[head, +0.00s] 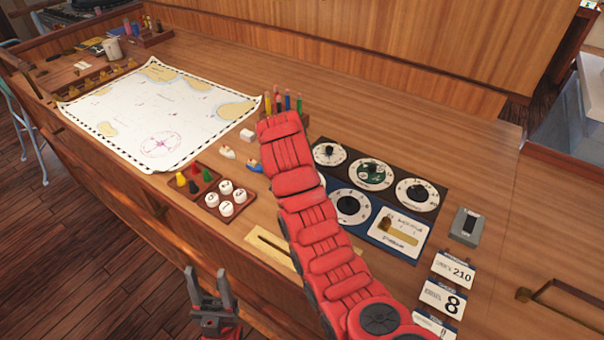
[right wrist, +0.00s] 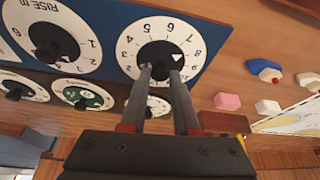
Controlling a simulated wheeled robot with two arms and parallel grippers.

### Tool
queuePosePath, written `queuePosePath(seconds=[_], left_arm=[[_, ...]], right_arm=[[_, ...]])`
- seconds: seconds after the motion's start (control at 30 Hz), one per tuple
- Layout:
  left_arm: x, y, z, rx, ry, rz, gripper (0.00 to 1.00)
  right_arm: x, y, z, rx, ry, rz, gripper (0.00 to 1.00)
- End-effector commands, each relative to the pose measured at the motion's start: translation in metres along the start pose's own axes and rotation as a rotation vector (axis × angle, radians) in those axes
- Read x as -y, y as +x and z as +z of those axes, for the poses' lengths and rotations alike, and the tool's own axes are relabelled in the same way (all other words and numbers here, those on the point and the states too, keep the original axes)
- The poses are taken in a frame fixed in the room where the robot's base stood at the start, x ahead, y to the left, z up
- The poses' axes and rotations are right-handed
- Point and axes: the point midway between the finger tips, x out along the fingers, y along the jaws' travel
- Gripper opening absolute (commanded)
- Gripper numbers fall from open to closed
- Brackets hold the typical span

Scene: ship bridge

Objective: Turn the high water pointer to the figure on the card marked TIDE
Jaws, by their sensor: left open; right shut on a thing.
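In the right wrist view, my right gripper (right wrist: 160,75) is shut on the black knob (right wrist: 157,55) of a white dial (right wrist: 129,68) with figures round its rim. The dial's name is not readable. In the head view my red right arm hides this dial and the gripper. My left gripper (head: 208,275) is open and empty before the desk.
The RISE dial (right wrist: 70,20) sits beside the held dial on the blue panel. A dark panel with three dials (head: 417,194) lies behind, and a card with a brass piece (head: 403,246) to the right. A chart (head: 160,110) and small trays (head: 250,207) lie left.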

Motion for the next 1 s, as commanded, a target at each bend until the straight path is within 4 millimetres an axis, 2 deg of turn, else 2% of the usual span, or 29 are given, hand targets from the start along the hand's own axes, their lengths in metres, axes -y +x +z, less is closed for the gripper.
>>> queuePosePath(seconds=[1.0], left_arm=[[-0.0005, -0.0101, 0.0017, 0.000, 0.000, 0.000, 0.50]], right_arm=[[0.0017, -0.0002, -0.0009, -0.003, 0.137, 0.054, 0.00]])
